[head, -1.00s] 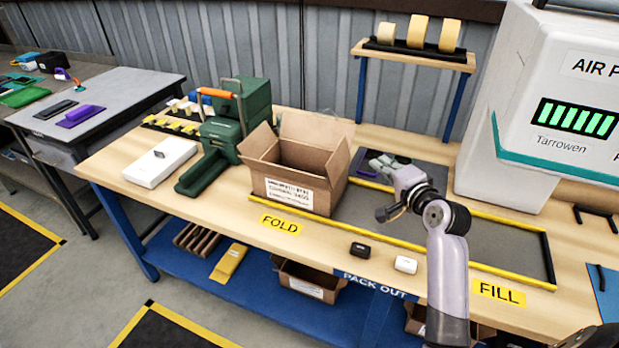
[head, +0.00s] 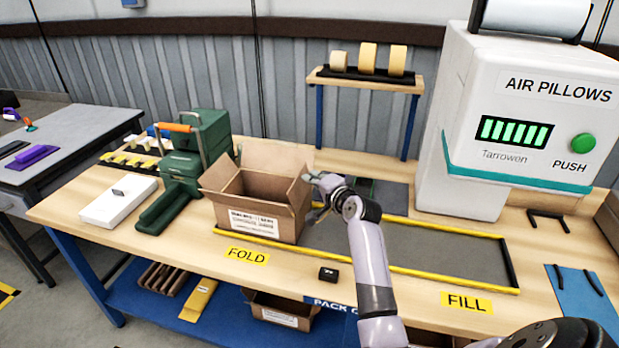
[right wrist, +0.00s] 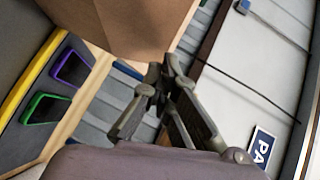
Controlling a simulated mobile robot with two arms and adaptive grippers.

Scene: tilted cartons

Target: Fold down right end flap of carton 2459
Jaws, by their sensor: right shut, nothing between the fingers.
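The open carton (head: 267,219) stands upright on the workbench by the FOLD label, with a printed label on its front that is too small to read surely. Its right end flap (head: 297,194) stands up and leans outward. The left end flap (head: 218,175) and the back flap (head: 275,160) are also raised. My right gripper (head: 318,184) is shut and empty, just right of the right flap; I cannot tell whether it touches. In the right wrist view, the shut fingers (right wrist: 163,77) are close beside brown cardboard (right wrist: 142,25). My left gripper is not in view.
A green tape machine (head: 190,165) stands left of the carton, with a white box (head: 118,202) beyond it. A yellow-edged grey mat (head: 440,245) lies to the right. The air pillow machine (head: 520,120) stands at the back right. A small black box (head: 328,274) sits at the front.

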